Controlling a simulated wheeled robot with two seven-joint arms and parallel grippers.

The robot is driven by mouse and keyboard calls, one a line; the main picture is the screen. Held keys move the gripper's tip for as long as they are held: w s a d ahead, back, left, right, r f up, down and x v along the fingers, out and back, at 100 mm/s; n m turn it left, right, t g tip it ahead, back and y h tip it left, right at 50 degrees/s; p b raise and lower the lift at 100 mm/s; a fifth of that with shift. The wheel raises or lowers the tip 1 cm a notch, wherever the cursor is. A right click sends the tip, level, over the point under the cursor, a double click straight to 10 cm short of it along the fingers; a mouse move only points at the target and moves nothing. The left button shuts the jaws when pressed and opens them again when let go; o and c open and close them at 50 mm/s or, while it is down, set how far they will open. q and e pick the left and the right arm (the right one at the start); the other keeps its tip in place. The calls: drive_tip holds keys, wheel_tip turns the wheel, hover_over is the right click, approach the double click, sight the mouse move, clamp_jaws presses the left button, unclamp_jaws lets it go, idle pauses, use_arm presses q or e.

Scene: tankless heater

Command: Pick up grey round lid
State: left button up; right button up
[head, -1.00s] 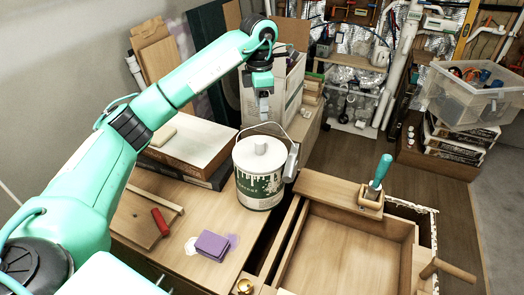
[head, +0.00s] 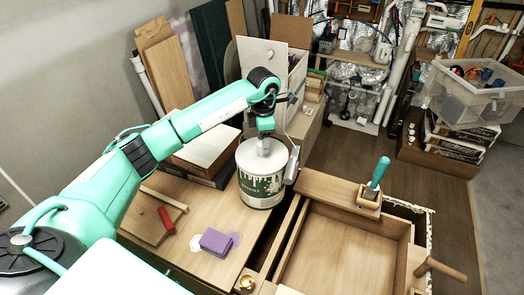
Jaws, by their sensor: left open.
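The grey round lid (head: 252,161) lies on top of the white and green paint can (head: 261,188), which stands upright on the wooden workbench. My left gripper (head: 264,146) is just above the lid's knob, pointing down. It is open; its fingers are small in the view and partly merge with the knob, so I cannot tell if they touch it. My right gripper is not in view.
A purple sponge (head: 215,242) and a red-handled tool (head: 166,219) lie on the workbench (head: 190,262) left of the can. A wooden box (head: 345,250) with a teal-handled tool (head: 379,172) stands to the right. Cardboard boxes are behind.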

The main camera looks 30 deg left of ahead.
use_arm(q)
drive_tip(key=shift+f, duration=1.1)
clamp_jaws()
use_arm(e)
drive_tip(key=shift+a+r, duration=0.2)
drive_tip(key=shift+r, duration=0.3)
use_arm(q)
drive_tip(key=shift+r, duration=0.1)
